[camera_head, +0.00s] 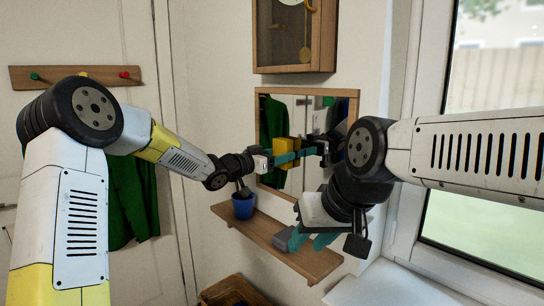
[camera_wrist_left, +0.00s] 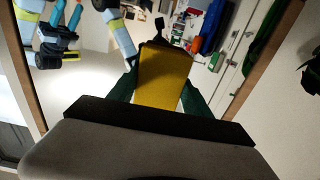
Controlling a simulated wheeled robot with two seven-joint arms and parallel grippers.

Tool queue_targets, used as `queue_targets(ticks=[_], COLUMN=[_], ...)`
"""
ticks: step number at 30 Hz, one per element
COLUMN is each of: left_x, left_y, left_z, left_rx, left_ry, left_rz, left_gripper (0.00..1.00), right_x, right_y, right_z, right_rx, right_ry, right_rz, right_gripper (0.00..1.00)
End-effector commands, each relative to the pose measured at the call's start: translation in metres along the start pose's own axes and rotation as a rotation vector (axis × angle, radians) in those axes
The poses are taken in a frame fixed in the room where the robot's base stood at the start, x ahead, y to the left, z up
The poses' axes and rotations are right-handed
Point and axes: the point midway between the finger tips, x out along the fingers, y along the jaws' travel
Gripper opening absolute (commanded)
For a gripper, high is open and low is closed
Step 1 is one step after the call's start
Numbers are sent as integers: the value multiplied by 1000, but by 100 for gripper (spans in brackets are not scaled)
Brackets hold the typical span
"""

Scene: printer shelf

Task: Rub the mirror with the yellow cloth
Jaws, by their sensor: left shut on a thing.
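The mirror (camera_head: 268,112) hangs on the wall in a wooden frame. In the left wrist view its glass (camera_wrist_left: 92,38) fills most of the picture and reflects my arms. My left gripper (camera_head: 285,157) is in front of the mirror, shut on the yellow cloth (camera_head: 281,149). The cloth (camera_wrist_left: 165,78) stands out between the dark green fingers in the left wrist view, facing the glass. I cannot tell whether it touches the glass. My right gripper (camera_head: 308,240) hangs low over the shelf, its fingers apart, with nothing seen between them.
A wooden shelf (camera_head: 262,232) below the mirror bears a blue pot (camera_head: 243,206) at its left end. A wooden clock case (camera_head: 285,60) hangs above. A peg rail (camera_head: 52,80) and green garment (camera_head: 130,200) are at left. A window (camera_head: 490,80) is at right.

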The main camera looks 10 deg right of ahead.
Motion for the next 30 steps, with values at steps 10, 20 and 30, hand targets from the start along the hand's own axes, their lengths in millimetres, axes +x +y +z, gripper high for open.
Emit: queue_targets(ticks=[10,20,30], left_x=[-27,-57,-60], left_y=[0,0,1], left_z=[0,0,0], left_rx=[1,2,1], left_ry=[-2,-1,-1], left_rz=[-1,1,2], left_gripper=[20,20,20], right_x=[0,0,0], right_y=[0,0,0], right_z=[0,0,0], right_rx=[0,0,0], right_ry=[0,0,0], right_rz=[0,0,0], right_gripper=[36,36,36])
